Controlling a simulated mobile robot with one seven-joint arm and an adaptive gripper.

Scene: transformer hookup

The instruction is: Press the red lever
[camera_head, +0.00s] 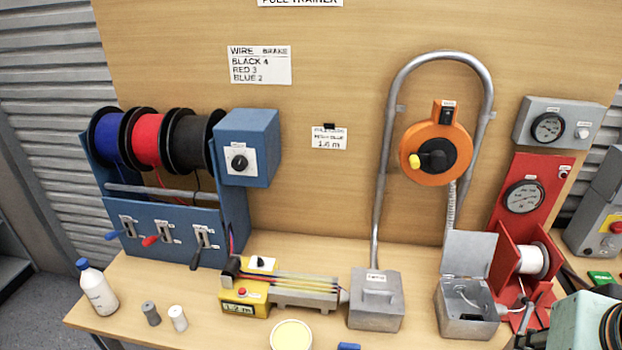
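The red lever (150,241) sticks out from the middle slot on the front panel of the blue spool stand (165,220). It sits between a blue-tipped lever (113,236) on its left and a black lever (196,262) on its right. The black lever hangs lower and points more steeply down than the other two. Nothing touches the red lever. My gripper's fingers are not clearly visible; only a pale teal part that looks like my arm shows at the lower right, far from the levers.
Blue, red (147,138) and black spools sit above the levers. A white bottle (97,288) and two small cylinders (151,313) stand in front of the stand. A yellow device (245,298), a grey box (376,300) and an open metal box (466,310) lie to the right.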

